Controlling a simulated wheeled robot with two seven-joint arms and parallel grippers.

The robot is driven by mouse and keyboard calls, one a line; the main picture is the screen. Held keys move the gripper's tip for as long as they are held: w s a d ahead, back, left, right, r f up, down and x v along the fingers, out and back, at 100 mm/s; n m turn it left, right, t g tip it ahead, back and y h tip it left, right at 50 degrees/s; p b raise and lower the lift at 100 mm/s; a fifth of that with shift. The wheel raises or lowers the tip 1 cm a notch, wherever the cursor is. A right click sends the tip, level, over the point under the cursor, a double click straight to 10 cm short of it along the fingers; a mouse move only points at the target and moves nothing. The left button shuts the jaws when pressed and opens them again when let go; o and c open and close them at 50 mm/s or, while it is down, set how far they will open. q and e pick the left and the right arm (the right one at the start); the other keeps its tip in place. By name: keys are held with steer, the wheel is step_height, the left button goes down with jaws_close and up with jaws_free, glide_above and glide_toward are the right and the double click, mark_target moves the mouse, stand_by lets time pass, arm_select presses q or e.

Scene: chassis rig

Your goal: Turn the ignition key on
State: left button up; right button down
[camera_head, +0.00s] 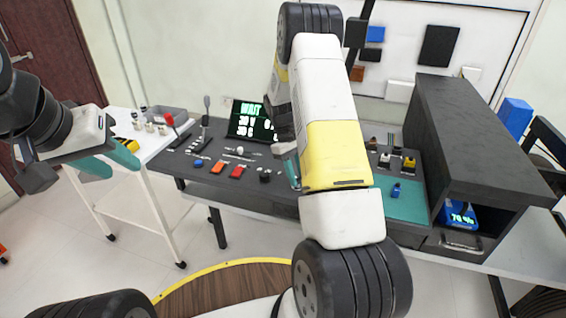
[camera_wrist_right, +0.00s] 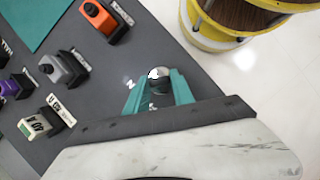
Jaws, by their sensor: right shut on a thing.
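In the right wrist view, a round silver-and-dark knob (camera_wrist_right: 158,73), which looks like the ignition key, stands on the dark panel between the teal fingers of my right gripper (camera_wrist_right: 158,90). The fingers are closed on its sides. White lettering beside it is partly covered by the fingers. In the head view, my right arm hides the key and most of this gripper. My left gripper (camera_head: 108,162) is at the left, over the white cart, with its teal fingers apart and nothing seen between them.
Beside the key are an orange switch (camera_wrist_right: 100,17), a grey switch (camera_wrist_right: 62,68) and a purple one (camera_wrist_right: 20,84). A dark screen (camera_head: 250,121) reading "WAIT" stands at the bench's back. A black shelf box (camera_head: 480,125) stands right. A white cart (camera_head: 160,165) stands left.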

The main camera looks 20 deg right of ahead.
steer(key=c, duration=1.1)
jaws_free()
steer(key=v, duration=0.8)
